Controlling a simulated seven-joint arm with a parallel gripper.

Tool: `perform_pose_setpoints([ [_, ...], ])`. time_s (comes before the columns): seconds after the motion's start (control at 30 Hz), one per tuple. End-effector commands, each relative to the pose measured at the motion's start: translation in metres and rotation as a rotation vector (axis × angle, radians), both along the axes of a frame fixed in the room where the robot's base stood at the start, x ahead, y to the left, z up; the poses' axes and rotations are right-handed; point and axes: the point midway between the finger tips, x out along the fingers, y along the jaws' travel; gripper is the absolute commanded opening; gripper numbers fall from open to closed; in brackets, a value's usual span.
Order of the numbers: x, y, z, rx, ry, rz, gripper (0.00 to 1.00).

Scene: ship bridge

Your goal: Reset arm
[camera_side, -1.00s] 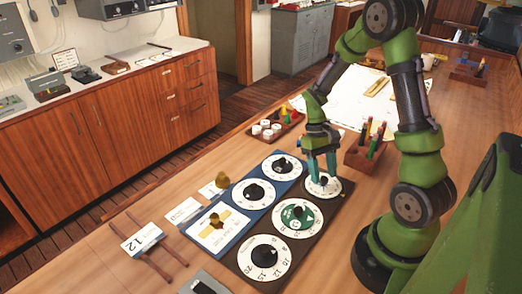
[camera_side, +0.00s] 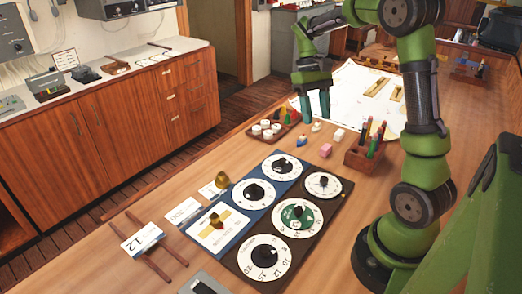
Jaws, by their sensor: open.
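My gripper (camera_side: 315,105) is open and empty, with its two teal fingers pointing down. In the side view it hangs above the far part of the wooden table, over or near the edge of the white chart (camera_side: 350,95). It is apart from the dial panel (camera_side: 335,208). My green arm reaches up from its base at the right and bends over to the left. The dial at the panel's upper right (camera_side: 323,184) is uncovered, with its dark knob showing.
A wooden tray with white pots (camera_side: 275,126) and a wooden pen holder (camera_side: 367,155) stand near the gripper. Small pink and white pieces (camera_side: 326,150) lie between them. A brass bell-shaped object (camera_side: 222,180) and cards lie left of the panel.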

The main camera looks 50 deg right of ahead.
Motion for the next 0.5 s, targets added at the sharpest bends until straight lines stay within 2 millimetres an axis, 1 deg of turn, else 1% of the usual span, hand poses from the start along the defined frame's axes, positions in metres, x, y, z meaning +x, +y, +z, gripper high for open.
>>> perform_pose_setpoints([
  [0.37, 0.002, -0.003, -0.001, -0.019, -0.006, -0.015, 0.51],
  [0.43, 0.003, -0.004, -0.008, -0.038, -0.019, -0.030, 0.51],
  [0.5, 0.002, -0.001, -0.015, -0.054, -0.047, -0.048, 0.51],
])
